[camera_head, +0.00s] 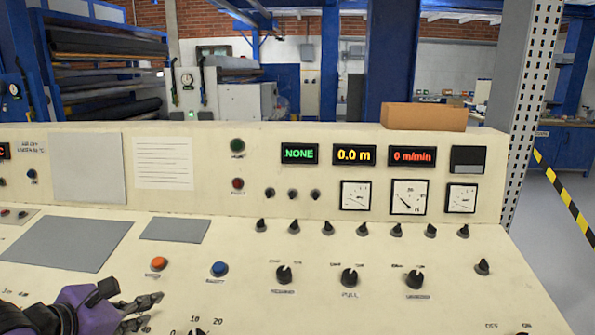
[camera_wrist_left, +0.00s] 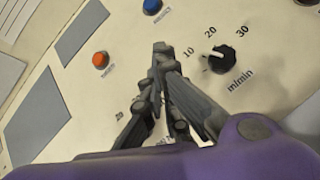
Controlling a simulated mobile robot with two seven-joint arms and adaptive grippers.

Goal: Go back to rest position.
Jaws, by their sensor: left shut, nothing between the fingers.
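My left gripper (camera_head: 150,310) comes in from the lower left in the head view, low over the front of the cream control panel (camera_head: 240,245). In the left wrist view the left gripper (camera_wrist_left: 160,50) has its fingertips together with nothing between them. It is below the orange button (camera_head: 159,263) and the blue button (camera_head: 219,269). In the left wrist view the orange button (camera_wrist_left: 100,59) is left of the fingertips and the blue button (camera_wrist_left: 152,6) above them. A black m/min knob (camera_wrist_left: 222,59) is to their right. My right gripper is not in view.
The panel carries several black knobs (camera_head: 349,278), gauges (camera_head: 409,196) and lit displays (camera_head: 354,155). A brown box (camera_head: 423,117) sits on its top edge. A perforated post (camera_head: 527,110) stands at right, with a yellow-black barrier (camera_head: 564,197) beyond it.

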